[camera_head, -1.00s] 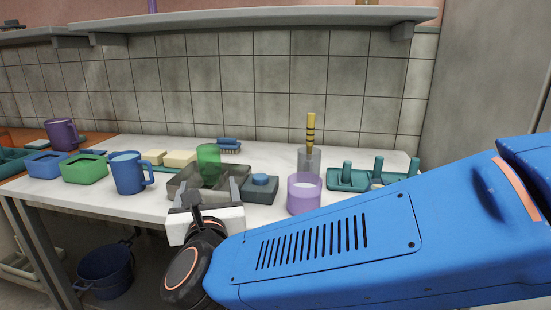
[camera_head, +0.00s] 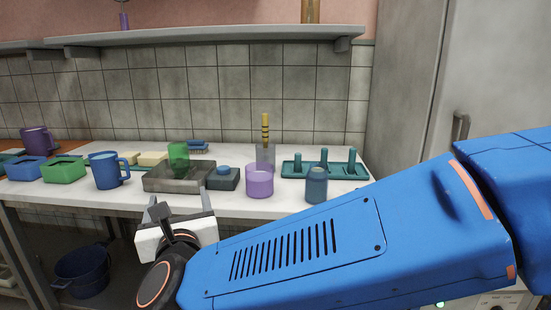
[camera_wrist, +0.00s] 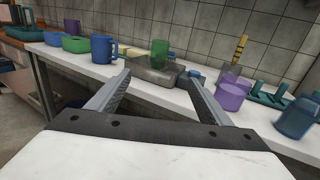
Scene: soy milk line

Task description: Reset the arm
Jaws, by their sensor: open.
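My gripper (camera_head: 180,200) is open and empty in front of the counter's front edge, its two fingers spread apart. It also shows in the wrist view (camera_wrist: 157,95), with nothing between the fingers. My blue arm reaches in from the right in the head view. The white counter (camera_head: 225,206) lies behind the gripper. A grey tray (camera_head: 170,184) with a green cup (camera_head: 178,156) stands on it, beyond the fingers.
A blue mug (camera_head: 107,172) stands left of the tray. A purple cup (camera_head: 259,181) and a dark blue jar (camera_head: 316,186) stand near the front edge. A teal peg rack (camera_head: 340,172) is behind. A shelf (camera_head: 210,41) hangs above.

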